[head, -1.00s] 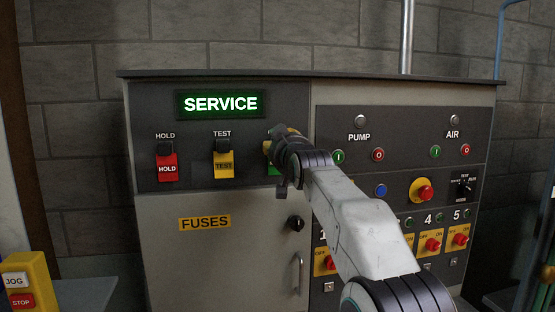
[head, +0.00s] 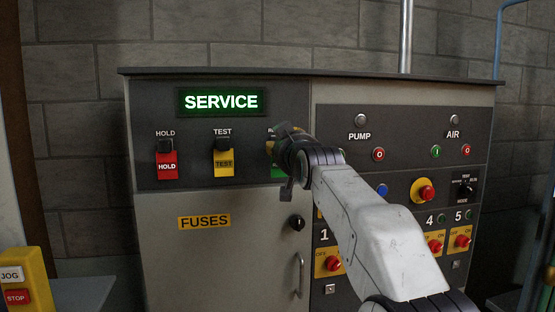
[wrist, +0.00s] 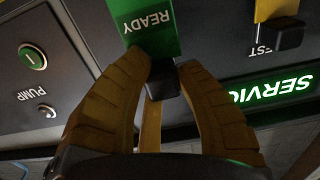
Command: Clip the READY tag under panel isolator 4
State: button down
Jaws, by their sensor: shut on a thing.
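The green READY tag (wrist: 148,28) shows upside down in the wrist view. My gripper (wrist: 166,85) is shut on its black clip (wrist: 163,78), one finger on each side. In the head view the tag (head: 278,172) is mostly hidden behind my gripper (head: 273,147), in the row beside TEST. I cannot tell whether its clip still touches the panel. Isolator 4 (head: 435,246) is a red knob on a yellow plate at lower right, beside my arm. The place under it is hidden by my arm.
The red HOLD tag (head: 167,165) and yellow TEST tag (head: 223,163) hang to the left. A lit SERVICE sign (head: 221,102) is above.

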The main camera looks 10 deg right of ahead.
jog(key=shift+s+b, duration=0.65)
jog(key=shift+s, duration=0.3)
jog(key=shift+s, duration=0.1)
